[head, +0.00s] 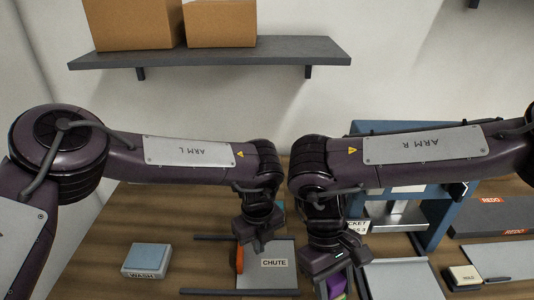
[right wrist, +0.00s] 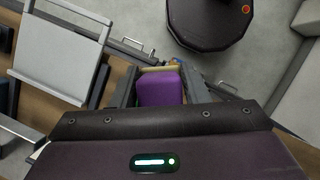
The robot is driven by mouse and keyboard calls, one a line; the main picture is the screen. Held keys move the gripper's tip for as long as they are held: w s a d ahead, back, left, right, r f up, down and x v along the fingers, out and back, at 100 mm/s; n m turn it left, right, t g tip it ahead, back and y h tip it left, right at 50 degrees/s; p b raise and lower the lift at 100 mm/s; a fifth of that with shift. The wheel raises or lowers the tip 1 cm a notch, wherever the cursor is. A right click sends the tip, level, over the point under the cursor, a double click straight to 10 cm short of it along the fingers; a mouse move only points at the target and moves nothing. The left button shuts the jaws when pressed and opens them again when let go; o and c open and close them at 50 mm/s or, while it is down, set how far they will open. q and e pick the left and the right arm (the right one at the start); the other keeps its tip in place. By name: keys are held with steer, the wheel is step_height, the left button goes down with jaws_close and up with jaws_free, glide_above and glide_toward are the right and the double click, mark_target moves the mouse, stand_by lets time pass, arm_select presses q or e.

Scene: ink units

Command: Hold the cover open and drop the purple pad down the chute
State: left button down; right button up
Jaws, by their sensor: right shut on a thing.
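The grey cover labelled CHUTE (head: 283,277) lies in the lower middle of the head view, with dark rails beside it. I cannot tell whether it is raised. An orange piece (head: 239,260) stands at its left edge. My left gripper (head: 259,245) is just above and beside that piece; its fingertips are too hidden to show open or shut. My right gripper (head: 333,285) is shut on the purple pad (head: 337,287), right of the CHUTE label. The pad also shows between the fingers in the right wrist view (right wrist: 160,89).
A WASH block (head: 147,258) sits at the left on the wooden table. A blue frame (head: 437,215) stands behind my right arm. A grey panel (head: 402,281), a HOLD block (head: 464,277) and REDO trays (head: 495,215) lie to the right. A shelf with boxes (head: 220,24) hangs above.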

mark_target(258, 263)
steer(key=shift+f, duration=1.85)
arm_select(q)
steer(key=shift+f, duration=0.1)
steer(key=shift+f, duration=2.5)
steer(key=shift+r, duration=0.3)
steer(key=shift+a, duration=0.1)
